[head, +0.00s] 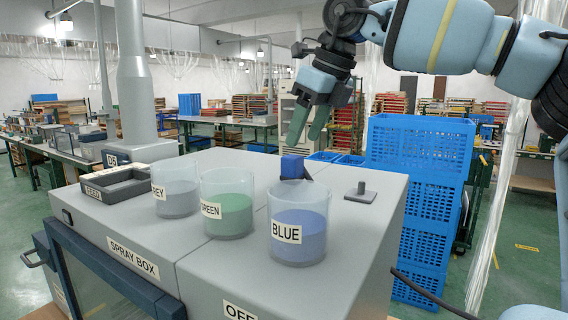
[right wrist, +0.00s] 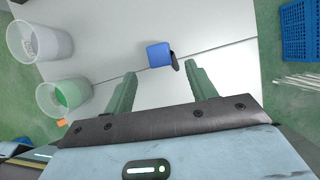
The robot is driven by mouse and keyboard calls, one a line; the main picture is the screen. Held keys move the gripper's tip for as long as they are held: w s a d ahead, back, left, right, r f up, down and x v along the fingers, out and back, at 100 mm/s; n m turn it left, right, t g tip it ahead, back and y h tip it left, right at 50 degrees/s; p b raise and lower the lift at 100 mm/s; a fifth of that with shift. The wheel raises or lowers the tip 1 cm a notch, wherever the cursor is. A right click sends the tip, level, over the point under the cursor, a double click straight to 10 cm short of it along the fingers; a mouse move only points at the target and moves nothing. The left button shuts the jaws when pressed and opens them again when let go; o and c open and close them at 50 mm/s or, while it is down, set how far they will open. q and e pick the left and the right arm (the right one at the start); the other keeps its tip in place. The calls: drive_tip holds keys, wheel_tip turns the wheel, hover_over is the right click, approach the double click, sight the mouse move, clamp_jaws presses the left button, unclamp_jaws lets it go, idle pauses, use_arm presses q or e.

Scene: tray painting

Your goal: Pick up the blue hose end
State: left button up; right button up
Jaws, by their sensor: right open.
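The blue hose end (head: 291,167) is a small blue block on top of the grey spray box (head: 170,243), just behind the blue jar (head: 299,235). A dark piece sits against its right side. The blue hose end also shows in the right wrist view (right wrist: 159,54), just beyond the fingertips and roughly between their lines. My right gripper (head: 308,127) is above the hose end, fingers pointing down, open and empty. Its two green fingers are spread in the right wrist view (right wrist: 162,76), with a gap to the block. My left gripper is not in view.
A green jar (head: 228,208) and a grey jar (head: 175,190) stand left of the blue jar. A dark tray (head: 117,187) lies at the far left of the box. A small grey peg plate (head: 361,194) stands to the right. Blue crates (head: 420,150) are stacked behind.

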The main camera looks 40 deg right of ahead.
sight(295, 156)
drive_tip(key=shift+a+f, duration=0.2)
drive_tip(key=shift+x, duration=0.85)
drive_tip(key=shift+w+f, duration=0.3)
drive_tip(key=shift+f, duration=0.15)
drive_tip(key=p+x, duration=0.1)
drive_tip(key=x, duration=0.3)
drive_tip(key=shift+w+d+f, duration=0.1)
drive_tip(key=shift+w, duration=0.05)
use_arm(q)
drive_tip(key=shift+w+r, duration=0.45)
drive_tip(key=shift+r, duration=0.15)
